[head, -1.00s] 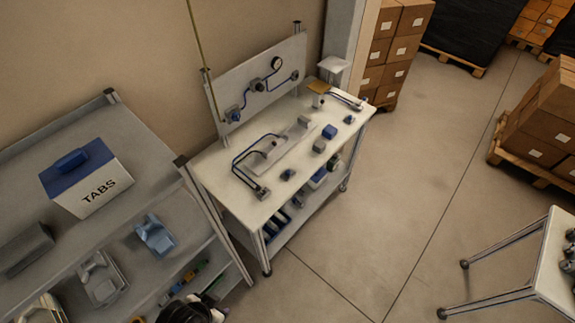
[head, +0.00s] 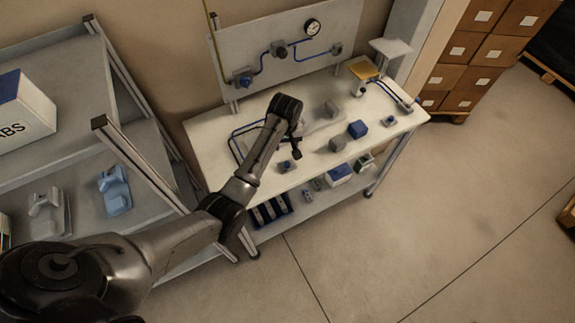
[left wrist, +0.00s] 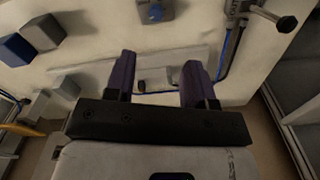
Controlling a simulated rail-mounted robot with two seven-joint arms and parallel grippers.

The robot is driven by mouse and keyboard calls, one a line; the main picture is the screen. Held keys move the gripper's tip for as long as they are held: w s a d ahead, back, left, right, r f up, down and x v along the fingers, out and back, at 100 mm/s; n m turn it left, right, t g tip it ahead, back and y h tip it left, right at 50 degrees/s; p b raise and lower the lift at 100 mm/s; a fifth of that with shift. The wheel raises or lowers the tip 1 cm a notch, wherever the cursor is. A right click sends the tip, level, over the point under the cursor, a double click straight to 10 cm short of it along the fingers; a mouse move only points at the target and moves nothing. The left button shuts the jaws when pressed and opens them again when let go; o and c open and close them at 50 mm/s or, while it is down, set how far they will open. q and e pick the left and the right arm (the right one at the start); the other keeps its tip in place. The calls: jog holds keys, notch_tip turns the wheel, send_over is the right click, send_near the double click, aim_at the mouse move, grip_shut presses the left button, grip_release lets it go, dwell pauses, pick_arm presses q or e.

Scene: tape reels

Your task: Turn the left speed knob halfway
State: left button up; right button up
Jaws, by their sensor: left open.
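My left gripper (head: 297,148) is over the white workbench (head: 395,140), jaws apart. In the left wrist view its two purple fingers (left wrist: 157,78) straddle small dark fittings (left wrist: 141,86) on a pale grey plate (left wrist: 148,54). The fingers look apart from the fittings, though the height of the gap is hard to judge. I cannot tell for certain which fitting is the left speed knob. The arm and gripper hide part of the plate and pipework in the head view. My right gripper is not in view.
A blue block (head: 358,129) and a grey block (head: 338,145) stand on the bench. A small grey-blue fitting (head: 288,166) is near its front edge. Shelving (head: 60,130) is at left.

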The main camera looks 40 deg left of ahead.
aim_at(287, 163)
pick_arm(q)
jog(key=f, duration=0.4)
jog(key=f+b, duration=0.1)
jog(key=f, duration=0.4)
jog(key=w+f, duration=0.1)
jog(key=f, duration=0.3)
jog(key=shift+f, duration=0.25)
jog(key=shift+c, duration=0.2)
grip_shut()
